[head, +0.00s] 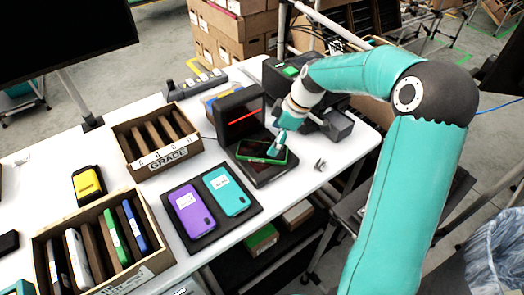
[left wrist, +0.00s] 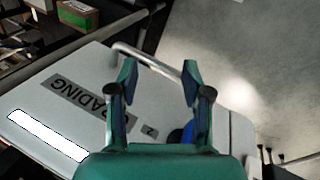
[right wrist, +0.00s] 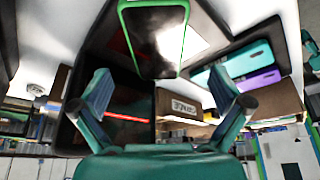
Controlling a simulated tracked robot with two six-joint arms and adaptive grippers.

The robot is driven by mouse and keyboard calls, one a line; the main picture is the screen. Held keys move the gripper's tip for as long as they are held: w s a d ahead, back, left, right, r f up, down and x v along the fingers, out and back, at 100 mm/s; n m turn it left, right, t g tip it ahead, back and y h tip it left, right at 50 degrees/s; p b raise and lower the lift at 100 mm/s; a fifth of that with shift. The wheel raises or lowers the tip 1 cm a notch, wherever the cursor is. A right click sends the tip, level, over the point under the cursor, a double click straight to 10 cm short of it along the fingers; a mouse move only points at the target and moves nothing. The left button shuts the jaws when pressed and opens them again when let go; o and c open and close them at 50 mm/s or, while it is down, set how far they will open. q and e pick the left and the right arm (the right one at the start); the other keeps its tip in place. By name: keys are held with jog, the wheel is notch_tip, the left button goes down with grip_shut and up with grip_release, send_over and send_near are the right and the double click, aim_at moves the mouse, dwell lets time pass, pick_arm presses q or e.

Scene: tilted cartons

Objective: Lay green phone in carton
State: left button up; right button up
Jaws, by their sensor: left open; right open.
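A phone with a green edge and dark face (head: 262,152) lies on a black pad in front of a black box-shaped device. My right gripper (head: 279,146) is at its right end. In the right wrist view the green phone (right wrist: 155,38) is beyond the open, empty fingers (right wrist: 157,85); contact cannot be told. A carton marked GRADE (head: 168,160) has dark dividers. A nearer carton (head: 150,272) holds several upright items, one green. My left gripper (left wrist: 160,80) is open and empty, over the white table's label in the left wrist view.
A purple phone (head: 191,209) and a teal phone (head: 227,191) lie on a dark mat in front of the pad. A yellow-and-black device (head: 88,184) stands left of the mat. The black device (head: 239,113) stands behind the green phone. White table shows between the cartons.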

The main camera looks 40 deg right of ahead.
aim_at(263, 150)
jog(key=shift+w+p+x, duration=0.2)
jog(key=shift+p+x, duration=0.25)
jog(key=shift+x, duration=0.95)
jog(key=shift+w+p+x, duration=0.15)
jog(key=shift+p+x, duration=0.25)
jog(key=shift+x, duration=0.95)
jog(key=shift+r, duration=0.1)
jog(key=c, duration=1.2)
jog(key=shift+c, duration=1.2)
jog(key=shift+r, duration=0.15)
